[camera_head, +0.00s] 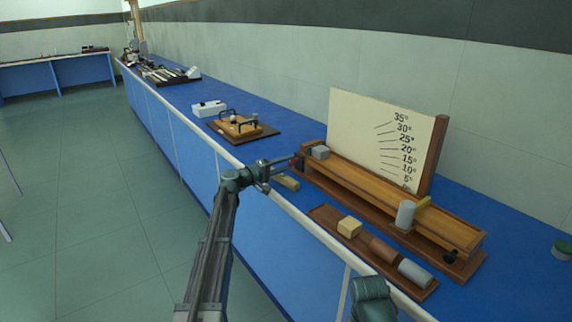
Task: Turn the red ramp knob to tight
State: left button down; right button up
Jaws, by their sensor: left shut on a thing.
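The wooden ramp (385,191) lies along the blue bench in front of an upright angle board (362,132) marked from 5° to 35°. It looks low, close to its base. My left gripper (294,160) reaches to the ramp's left end and is shut there. No red shows; the red ramp knob appears to be hidden between the fingertips, so its setting cannot be read. A grey block (319,152) sits at that end of the ramp. My right gripper is out of view; only a part of my right arm shows at the bottom.
A grey cylinder (405,214) stands by the ramp's lower right part. A brown tray (325,215) with several blocks lies in front. A wooden device on a dark board (270,131) and a white box (209,108) stand farther left.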

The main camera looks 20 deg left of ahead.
pick_arm(q)
jog(key=shift+m, duration=0.6)
jog(key=shift+c, duration=2.2)
grip_release()
